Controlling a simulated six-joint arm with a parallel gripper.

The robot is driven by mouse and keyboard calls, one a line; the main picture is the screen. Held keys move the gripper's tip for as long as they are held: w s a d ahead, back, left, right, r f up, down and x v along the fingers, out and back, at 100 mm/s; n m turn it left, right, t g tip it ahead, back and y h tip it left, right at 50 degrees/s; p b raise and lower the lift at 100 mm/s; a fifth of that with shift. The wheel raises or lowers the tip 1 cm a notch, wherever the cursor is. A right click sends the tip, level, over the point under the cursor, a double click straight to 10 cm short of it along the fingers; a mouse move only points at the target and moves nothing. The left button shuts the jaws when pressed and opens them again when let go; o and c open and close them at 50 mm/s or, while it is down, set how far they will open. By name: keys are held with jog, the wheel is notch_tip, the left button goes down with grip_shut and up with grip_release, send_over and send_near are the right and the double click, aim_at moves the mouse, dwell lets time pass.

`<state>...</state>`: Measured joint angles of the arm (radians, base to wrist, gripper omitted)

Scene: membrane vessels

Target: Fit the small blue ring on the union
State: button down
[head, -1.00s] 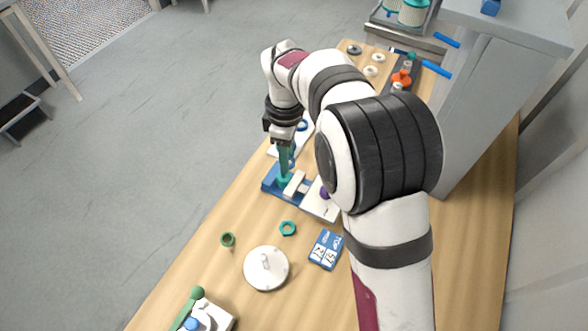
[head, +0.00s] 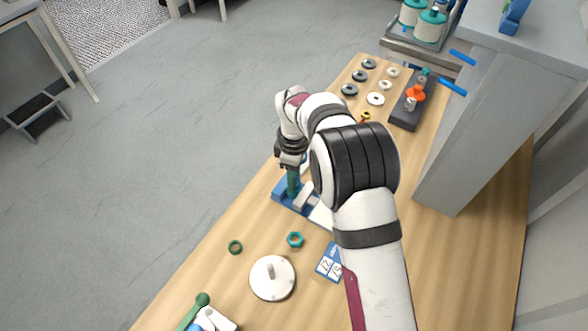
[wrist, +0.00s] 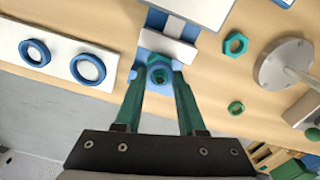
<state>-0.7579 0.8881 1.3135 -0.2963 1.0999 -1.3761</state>
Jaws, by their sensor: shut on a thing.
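My gripper (wrist: 158,78) has two long teal fingers pointing down over the blue fixture (head: 283,190) in the head view. In the wrist view the fingertips close on a small blue ring (wrist: 158,60). The teal union (wrist: 160,75), with a dark hole, shows between the fingertips, at the ring. The fingers partly hide the contact, so I cannot tell whether the ring is seated on the union or just above it. A white clamp piece (wrist: 166,48) lies beside the union on the fixture.
Two larger blue rings (wrist: 88,68) lie on a white board (wrist: 62,60) to the left in the wrist view. A teal hex nut (head: 295,240), a green ring (head: 235,247), a white lid (head: 272,278) and a blue card (head: 329,262) lie on the near wooden table.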

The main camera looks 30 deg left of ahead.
jog(key=shift+f, duration=0.3)
jog(key=shift+c, duration=2.1)
grip_release()
notch_tip(320, 180, up, 16)
jog(key=shift+f, duration=0.1)
